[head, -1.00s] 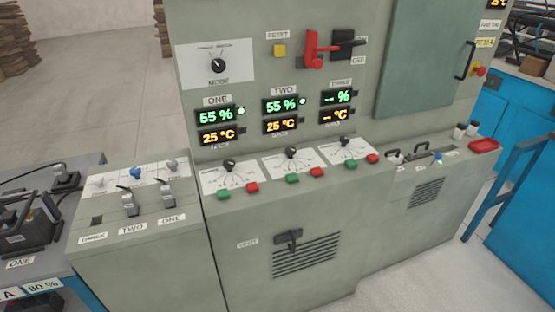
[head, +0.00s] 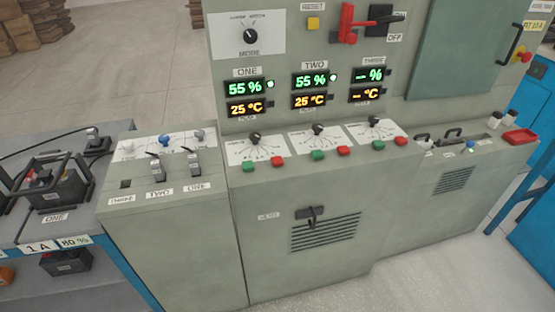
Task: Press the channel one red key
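The channel one red key (head: 277,161) sits on the sloped ledge of the grey cabinet. It is beside a green key (head: 249,168), below the channel one dial (head: 255,137) on its white plate. Above, the channel one displays show 55 % (head: 246,87) in green and 25 °C (head: 250,108) in orange, with a lit green lamp (head: 271,84). Channel two's red key (head: 344,151) and channel three's red key (head: 401,141) lie further right on the same ledge. Neither of my grippers is in view.
A bench (head: 60,240) with batteries stands further left. A red tray (head: 520,136) lies at right. The floor in front is clear.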

